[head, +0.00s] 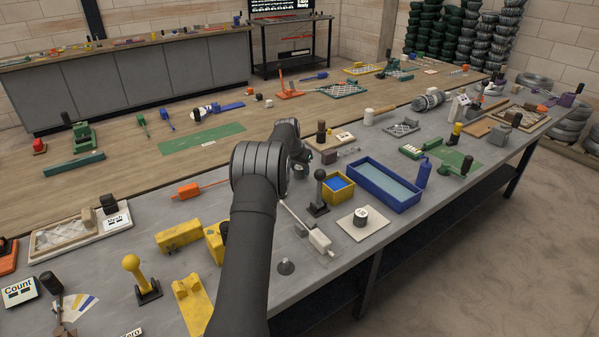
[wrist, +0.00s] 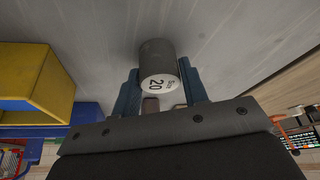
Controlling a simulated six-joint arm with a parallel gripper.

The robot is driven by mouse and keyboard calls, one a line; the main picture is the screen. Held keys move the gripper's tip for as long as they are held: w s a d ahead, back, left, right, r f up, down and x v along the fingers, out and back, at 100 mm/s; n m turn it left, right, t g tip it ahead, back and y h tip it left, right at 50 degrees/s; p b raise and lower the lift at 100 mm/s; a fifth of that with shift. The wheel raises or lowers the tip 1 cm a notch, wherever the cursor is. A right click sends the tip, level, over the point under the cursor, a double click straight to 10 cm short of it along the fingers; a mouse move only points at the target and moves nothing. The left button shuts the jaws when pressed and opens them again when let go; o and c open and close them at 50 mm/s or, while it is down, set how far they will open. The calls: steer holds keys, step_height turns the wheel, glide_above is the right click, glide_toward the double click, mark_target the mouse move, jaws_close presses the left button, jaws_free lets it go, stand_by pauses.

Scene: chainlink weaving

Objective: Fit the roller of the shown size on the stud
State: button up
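In the wrist view my gripper (wrist: 160,66) has its two blue fingers on either side of a dark grey roller (wrist: 156,52). They appear to press against it. The roller's pale end face carries the number 20. In the head view my gripper is mostly hidden behind my arm. Another dark cylinder with a white marked face (head: 361,216) stands on a white plate (head: 377,227).
A yellow bin with blue inside (head: 349,197) and a long blue tray (head: 402,206) lie right of my arm. A black upright handle (head: 319,192) stands beside the bin. A white block (head: 320,241) lies nearby. Yellow blocks (head: 180,236) are left of my arm.

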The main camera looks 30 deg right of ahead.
mark_target(300, 167)
steer(key=c, duration=0.5)
steer(key=shift+r, duration=0.6)
step_height(300, 167, up, 3)
steer(key=shift+f, duration=0.1)
steer(key=s+d+r, duration=0.4)
steer(key=s+r, duration=0.3)
steer(key=s, duration=0.3)
steer(key=s+a+r, duration=0.2)
steer(key=a, duration=0.4)
steer(key=s+a+r, duration=0.3)
steer(key=a, duration=0.3)
steer(key=shift+m, duration=0.5)
steer(key=s+a+f, duration=0.1)
steer(key=s+a, duration=0.4)
steer(key=a, duration=0.1)
steer(key=s+a+f, duration=0.2)
steer(key=s+a, duration=0.4)
steer(key=s+a+f, duration=0.2)
steer(key=s+a, duration=0.3)
steer(key=a, duration=0.1)
steer(key=shift+s+f, duration=0.2)
steer(key=shift+s, duration=0.1)
